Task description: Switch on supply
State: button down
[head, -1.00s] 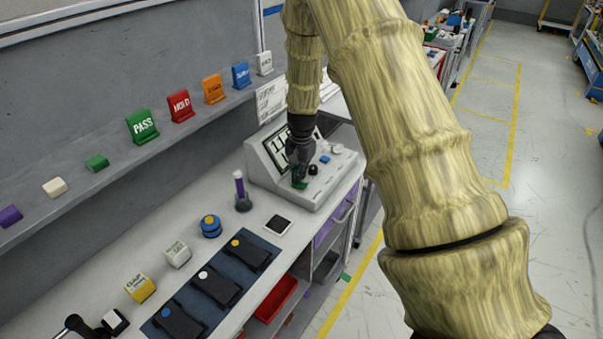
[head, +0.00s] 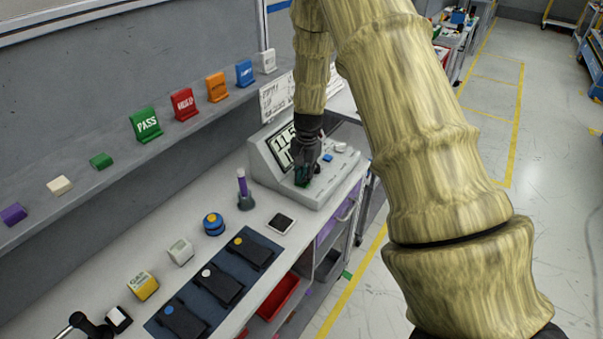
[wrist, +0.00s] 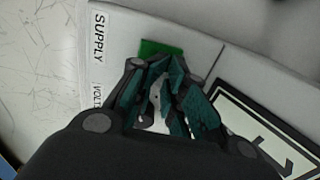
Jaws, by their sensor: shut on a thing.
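The grey power supply console (head: 330,185) stands at the far end of the bench, with a lit display (head: 284,148) partly hidden by my gripper. A green switch (wrist: 160,48) sits on its sloping panel beside the printed word SUPPLY (wrist: 98,38) in the wrist view. My gripper (head: 303,180) reaches down to the panel at this switch. In the wrist view its fingertips (wrist: 166,68) are close together at the green switch and appear shut on it. The exact contact is hidden by the fingers.
A blue button (head: 327,158) and a pale control (head: 341,148) lie right of my gripper on the panel. Signs line the shelf above.

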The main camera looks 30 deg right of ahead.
jog(key=shift+w+a+r+p, duration=0.1)
jog(key=shift+w+r+p, duration=0.15)
jog(key=shift+r+p, duration=0.6)
jog(key=shift+w+a+r+p, duration=0.1)
jog(key=shift+w+r+p, duration=0.1)
jog(key=shift+r+p, duration=0.65)
jog(key=shift+w+a+r+b, duration=0.1)
jog(key=shift+w+r+b, duration=0.15)
jog(key=shift+r+b, duration=0.3)
notch_tip(320, 180, up, 9)
jog(key=w+b, duration=0.2)
jog(key=b, duration=0.1)
jog(key=shift+a, duration=0.35)
jog(key=shift+s, duration=0.1)
